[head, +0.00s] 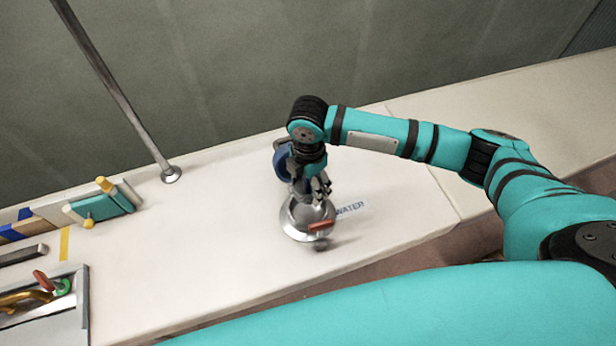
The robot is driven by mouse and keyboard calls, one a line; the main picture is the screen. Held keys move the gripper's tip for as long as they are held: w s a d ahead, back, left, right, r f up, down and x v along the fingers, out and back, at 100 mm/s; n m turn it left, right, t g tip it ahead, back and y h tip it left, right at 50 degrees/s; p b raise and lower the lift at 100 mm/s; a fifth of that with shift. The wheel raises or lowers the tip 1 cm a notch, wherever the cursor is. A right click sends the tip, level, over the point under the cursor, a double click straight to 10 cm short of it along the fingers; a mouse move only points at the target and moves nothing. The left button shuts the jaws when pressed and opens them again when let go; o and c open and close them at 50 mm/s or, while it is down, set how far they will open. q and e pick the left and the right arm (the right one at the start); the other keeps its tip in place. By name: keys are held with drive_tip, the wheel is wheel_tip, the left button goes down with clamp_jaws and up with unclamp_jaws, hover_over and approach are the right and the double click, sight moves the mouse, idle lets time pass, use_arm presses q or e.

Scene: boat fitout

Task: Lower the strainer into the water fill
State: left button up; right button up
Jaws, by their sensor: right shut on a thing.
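The water fill (290,232) is a round silver fitting on the pale deck, with a blue-lettered WATER label (350,208) to its right. My right gripper (318,190) is directly above it, pointing down. Its fingers are shut on the strainer, which is mostly hidden by the fingers; I cannot clearly tell its edge from the silver of the fill, nor how deep it sits. A red handle-like piece (321,226) shows at the front of the fill, with a small dark part below it. My left gripper is not in view.
A metal post (130,100) rises from a round base on the deck at left. A teal block with yellow ends (100,206) and a grey tray (75,322) with coloured tools lie at far left. The deck between post and fill is clear.

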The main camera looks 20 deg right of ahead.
wheel_tip(320, 180, down, 7)
drive_tip(key=b, duration=0.4)
drive_tip(key=shift+w, duration=0.2)
